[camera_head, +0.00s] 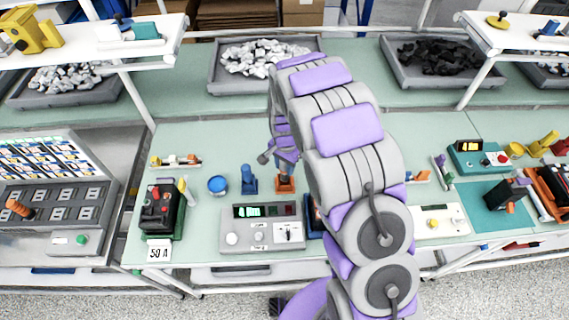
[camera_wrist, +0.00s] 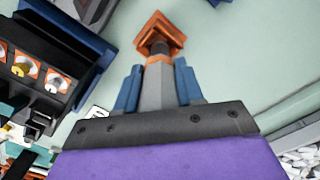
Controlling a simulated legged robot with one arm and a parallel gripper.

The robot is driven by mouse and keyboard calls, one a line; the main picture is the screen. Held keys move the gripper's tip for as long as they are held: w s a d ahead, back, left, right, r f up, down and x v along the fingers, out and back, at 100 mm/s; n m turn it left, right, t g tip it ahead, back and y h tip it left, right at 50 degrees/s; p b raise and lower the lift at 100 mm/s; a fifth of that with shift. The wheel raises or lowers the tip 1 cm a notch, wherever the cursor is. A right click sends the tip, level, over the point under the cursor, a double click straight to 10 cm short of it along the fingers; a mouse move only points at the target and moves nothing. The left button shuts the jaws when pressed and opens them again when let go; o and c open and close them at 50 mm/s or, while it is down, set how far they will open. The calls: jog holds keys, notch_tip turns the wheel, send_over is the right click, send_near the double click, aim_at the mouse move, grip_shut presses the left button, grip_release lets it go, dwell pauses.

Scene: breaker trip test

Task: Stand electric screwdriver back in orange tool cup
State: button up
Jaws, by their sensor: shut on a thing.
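The orange tool cup (camera_head: 285,186) stands on the green bench beneath my gripper in the head view. It shows as an orange square shape (camera_wrist: 150,22) at the top of the wrist view. My gripper (camera_wrist: 157,85) is shut, its two blue fingers on either side of the grey and orange electric screwdriver (camera_wrist: 160,72). The screwdriver's dark front end points at the cup and overlaps it in the wrist view. I cannot tell how deep the tip sits in the cup. My arm and gripper hide most of the screwdriver in the head view.
A blue holder (camera_head: 249,180) and a blue round cup (camera_head: 217,184) stand left of the orange cup. A grey test unit (camera_head: 262,234) with a green display lies in front. A black breaker (camera_head: 160,208) stands farther left. Trays of pieces (camera_head: 222,88) line the back.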

aim_at(285, 172)
jog(key=shift+f+b, duration=0.3)
jog(key=shift+f, duration=1.85)
jog(key=o, duration=1.2)
notch_tip(285, 172, up, 17)
jog(key=shift+w+r+p, duration=0.1)
jog(key=shift+w+p, duration=0.05)
jog(key=shift+p, duration=0.4)
